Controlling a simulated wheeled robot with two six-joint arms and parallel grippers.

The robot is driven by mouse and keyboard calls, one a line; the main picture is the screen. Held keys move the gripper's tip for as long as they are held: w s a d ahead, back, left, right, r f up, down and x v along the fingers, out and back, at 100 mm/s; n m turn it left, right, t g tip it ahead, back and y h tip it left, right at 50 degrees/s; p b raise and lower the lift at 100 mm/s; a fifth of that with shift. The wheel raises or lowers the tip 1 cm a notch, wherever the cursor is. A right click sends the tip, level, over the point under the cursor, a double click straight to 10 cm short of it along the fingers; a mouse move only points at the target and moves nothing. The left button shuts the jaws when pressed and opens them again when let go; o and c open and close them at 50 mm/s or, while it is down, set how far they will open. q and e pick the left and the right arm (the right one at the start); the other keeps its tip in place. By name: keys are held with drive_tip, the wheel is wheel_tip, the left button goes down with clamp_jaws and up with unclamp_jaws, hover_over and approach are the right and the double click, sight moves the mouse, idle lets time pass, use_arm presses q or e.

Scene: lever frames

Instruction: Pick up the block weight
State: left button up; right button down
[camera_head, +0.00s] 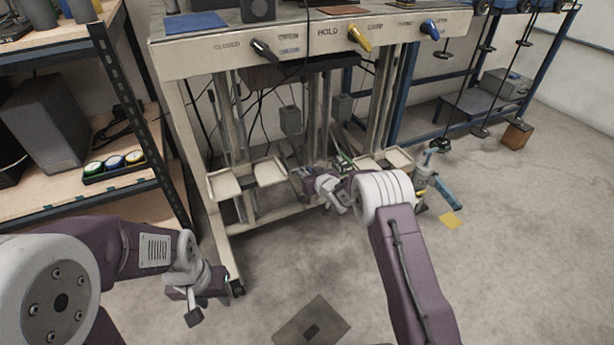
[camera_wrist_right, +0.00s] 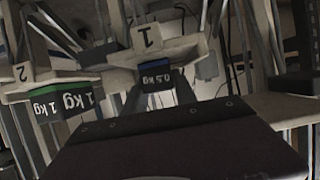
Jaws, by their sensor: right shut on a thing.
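A small dark block weight marked 0.5 kg, with a blue edge (camera_wrist_right: 157,76), shows upside down in the right wrist view. It is at a pale tray marked 1 (camera_wrist_right: 150,45); whether it touches the tray is unclear. My right gripper (camera_head: 322,187) reaches to the frame's low trays in the head view and is shut on this block, with its fingers mostly hidden. A green-edged block marked 1 kg (camera_wrist_right: 62,103) is beside it at a tray marked 2 (camera_wrist_right: 28,78). My left gripper (camera_head: 202,303) is low at the left, away from the frame, its opening unclear.
The lever frame has a black lever (camera_head: 263,49), a yellow lever (camera_head: 359,38) and a blue lever (camera_head: 430,29). A shelf (camera_head: 110,200) with round coloured items stands at left. A brown box (camera_head: 517,134) is on the floor at right. The floor between is mostly clear.

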sight(307, 171)
idle(0.4)
wheel_tip(307, 171, up, 5)
drive_tip(key=p, duration=0.3)
drive_tip(key=shift+p, duration=0.35)
drive_tip(key=s+d+r+p, duration=0.6)
drive_tip(key=s+d, duration=0.1)
drive_tip(key=d, duration=0.2)
drive_tip(key=shift+d, duration=0.15)
